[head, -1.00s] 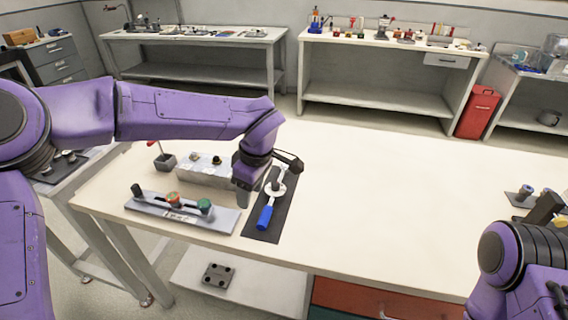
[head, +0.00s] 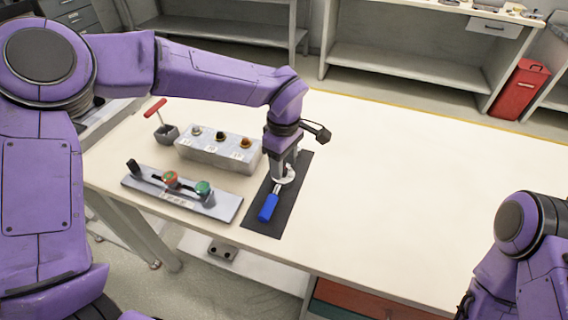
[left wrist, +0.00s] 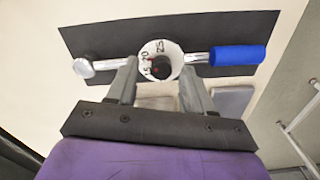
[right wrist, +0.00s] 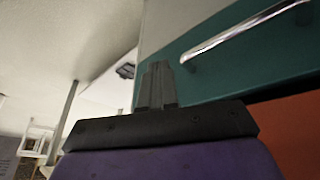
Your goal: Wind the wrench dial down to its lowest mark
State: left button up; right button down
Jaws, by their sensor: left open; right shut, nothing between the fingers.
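The wrench (head: 269,206) lies on a black mat (head: 264,229), with a blue handle toward the table's front edge. In the left wrist view the blue handle (left wrist: 237,55) is at the right and the chrome head at the left. Between them is the round white dial (left wrist: 152,49), with marks 15, 20 and 25 and a dark, red-marked centre knob (left wrist: 161,67). My left gripper (left wrist: 158,78) is open, its fingers at either side of the dial's near edge; contact is unclear. It hides part of the wrench in the head view. My right gripper (right wrist: 157,72) is shut and empty, below the tabletop beside drawers.
Left of the mat are a grey box with knobs (head: 218,152), a panel with red and green buttons (head: 180,194) and a red-handled lever (head: 164,132). The table right of the mat is clear. A teal drawer front (right wrist: 240,55) is close to my right gripper.

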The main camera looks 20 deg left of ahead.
pick_arm(q)
jog(key=shift+s+f, duration=0.1)
jog(key=shift+f, duration=0.3)
grip_shut()
jog(key=shift+n, duration=0.3)
jog(key=shift+r+n+p, duration=0.1)
jog(key=shift+n+p, duration=0.6)
jog(key=shift+n, duration=0.3)
jog(key=n+p, duration=0.1)
jog(key=n, duration=0.2)
